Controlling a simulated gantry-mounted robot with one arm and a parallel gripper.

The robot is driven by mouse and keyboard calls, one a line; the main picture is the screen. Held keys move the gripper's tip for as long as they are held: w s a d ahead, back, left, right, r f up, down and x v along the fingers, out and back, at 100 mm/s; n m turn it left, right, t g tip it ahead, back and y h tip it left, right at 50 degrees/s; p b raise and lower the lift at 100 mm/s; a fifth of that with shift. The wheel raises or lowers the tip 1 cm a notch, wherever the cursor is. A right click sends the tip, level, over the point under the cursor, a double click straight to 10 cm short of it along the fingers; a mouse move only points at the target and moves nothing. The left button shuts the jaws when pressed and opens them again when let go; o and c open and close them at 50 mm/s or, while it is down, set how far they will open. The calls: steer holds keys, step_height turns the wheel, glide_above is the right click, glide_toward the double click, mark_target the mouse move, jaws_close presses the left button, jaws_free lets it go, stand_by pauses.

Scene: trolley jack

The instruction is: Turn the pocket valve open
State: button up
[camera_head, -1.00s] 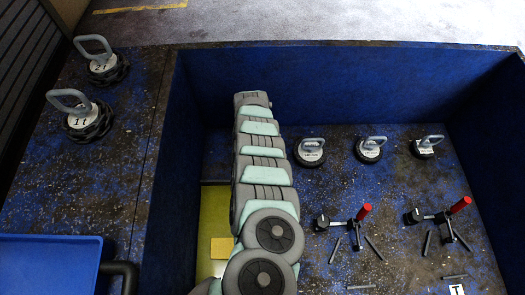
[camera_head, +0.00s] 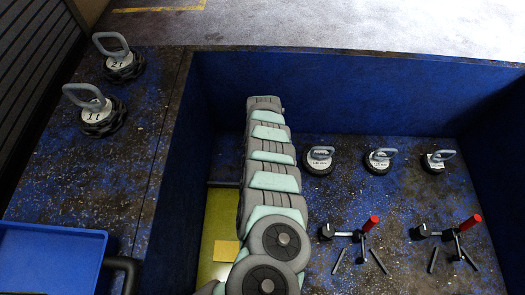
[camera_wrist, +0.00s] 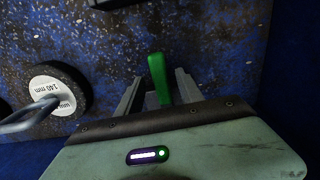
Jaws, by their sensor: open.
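In the wrist view, a green lever (camera_wrist: 157,72), seemingly the handle of the pocket valve, stands between the two grey fingers of my gripper (camera_wrist: 160,84). The fingers are open, with a gap visible on either side of the lever. I cannot tell whether either finger touches it. The lever's lower end and the valve body are largely hidden by the gripper. In the head view, my arm reaches into the blue-walled pit and hides both the gripper and the green lever.
A round weight marked 140 mm (camera_wrist: 58,92) lies left of the fingers. Several such weights line the pit floor. Two red-handled tools (camera_head: 371,223) (camera_head: 470,222) stand right of my arm. A blue tray (camera_head: 50,240) and lifting weights (camera_head: 97,112) sit on the left ledge.

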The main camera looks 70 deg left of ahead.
step_height(320, 180, up, 11)
steer(key=p, duration=0.4)
stand_by(0.6)
